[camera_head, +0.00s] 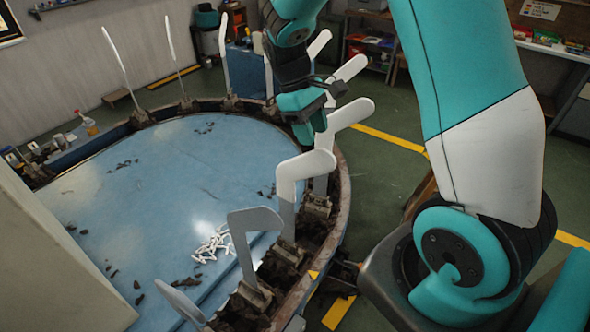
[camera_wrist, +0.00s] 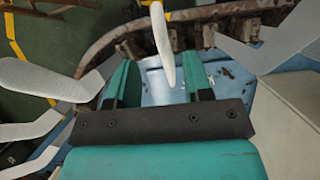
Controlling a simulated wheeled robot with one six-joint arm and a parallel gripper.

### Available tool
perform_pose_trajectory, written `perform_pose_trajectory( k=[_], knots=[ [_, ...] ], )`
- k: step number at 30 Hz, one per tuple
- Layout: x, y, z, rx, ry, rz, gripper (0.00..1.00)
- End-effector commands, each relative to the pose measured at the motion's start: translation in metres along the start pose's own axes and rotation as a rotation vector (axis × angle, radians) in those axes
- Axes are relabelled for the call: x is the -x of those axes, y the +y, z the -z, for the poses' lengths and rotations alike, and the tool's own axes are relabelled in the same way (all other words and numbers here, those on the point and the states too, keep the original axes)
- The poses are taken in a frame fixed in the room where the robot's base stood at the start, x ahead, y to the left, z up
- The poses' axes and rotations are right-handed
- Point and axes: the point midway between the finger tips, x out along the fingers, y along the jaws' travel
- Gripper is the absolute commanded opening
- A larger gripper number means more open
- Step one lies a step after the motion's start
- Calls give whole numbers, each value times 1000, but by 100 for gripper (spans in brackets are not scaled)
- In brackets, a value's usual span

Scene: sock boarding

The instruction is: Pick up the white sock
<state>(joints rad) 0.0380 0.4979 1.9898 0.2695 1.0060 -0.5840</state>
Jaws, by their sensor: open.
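Several upright foot-shaped boards stand around the rim of a round blue table (camera_head: 150,190). White sock-like covers show on some of them, such as the near white one (camera_head: 305,164) and the one behind it (camera_head: 350,113); I cannot tell which is the task's white sock. My gripper (camera_head: 303,135) is open among the boards on the table's right side, above the rim. In the wrist view my gripper (camera_wrist: 162,82) has its two fingers apart, and a white upright shape (camera_wrist: 161,45) shows beyond and between them. I cannot tell whether it lies within the jaws.
A bare grey board (camera_head: 248,222) stands at the front. A pile of white scraps (camera_head: 213,243) and dark debris lie on the blue surface. A tall pale cabinet (camera_head: 50,255) blocks the left. Shelves stand at the back right. The middle of the table is mostly clear.

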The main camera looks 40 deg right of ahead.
Motion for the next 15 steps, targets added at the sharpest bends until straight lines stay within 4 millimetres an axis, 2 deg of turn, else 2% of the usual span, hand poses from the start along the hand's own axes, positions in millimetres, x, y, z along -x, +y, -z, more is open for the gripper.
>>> perform_pose_trajectory(
  k=[3,11,15],
  knots=[
    [-16,-1,-1,2,-3,1,46],
    [-36,-2,2,4,-4,0,46],
    [-56,-3,5,4,-5,1,46]
  ],
)
